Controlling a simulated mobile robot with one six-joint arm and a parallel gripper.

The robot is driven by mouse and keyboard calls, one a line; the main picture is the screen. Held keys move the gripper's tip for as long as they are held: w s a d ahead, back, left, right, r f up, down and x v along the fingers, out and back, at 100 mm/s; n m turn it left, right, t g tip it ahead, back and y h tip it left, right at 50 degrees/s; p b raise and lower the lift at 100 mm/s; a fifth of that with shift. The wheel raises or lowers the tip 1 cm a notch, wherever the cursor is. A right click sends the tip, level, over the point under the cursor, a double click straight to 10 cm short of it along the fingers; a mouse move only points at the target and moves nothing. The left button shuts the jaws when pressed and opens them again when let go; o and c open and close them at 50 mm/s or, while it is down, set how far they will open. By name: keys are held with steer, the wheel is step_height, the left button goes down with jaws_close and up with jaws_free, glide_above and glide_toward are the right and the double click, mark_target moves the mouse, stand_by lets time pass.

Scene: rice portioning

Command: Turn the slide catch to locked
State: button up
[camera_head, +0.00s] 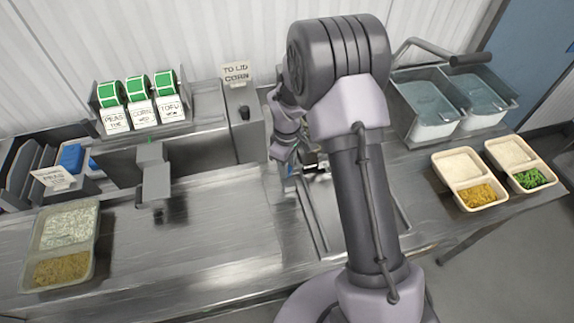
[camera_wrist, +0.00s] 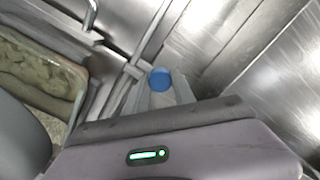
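I cannot make out a part that is clearly the slide catch. In the wrist view a round blue knob or cap (camera_wrist: 160,79) sits on a pale grey piece beside metal rails, just beyond the wrist housing. My gripper (camera_head: 306,166) is low over the steel counter in the head view, by the left end of a framed recess. My arm hides much of that spot.
Label rolls (camera_head: 139,87) stand at the back, with a grey stand (camera_head: 153,178) in front. Two bins (camera_head: 434,131) and two portion trays (camera_head: 456,200) are at the right. The counter (camera_head: 225,235) is clear at left centre.

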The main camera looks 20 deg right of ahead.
steer(key=o, duration=0.4)
step_height(320, 180, up, 18)
steer(key=p, duration=0.3)
steer(key=shift+f, duration=0.25)
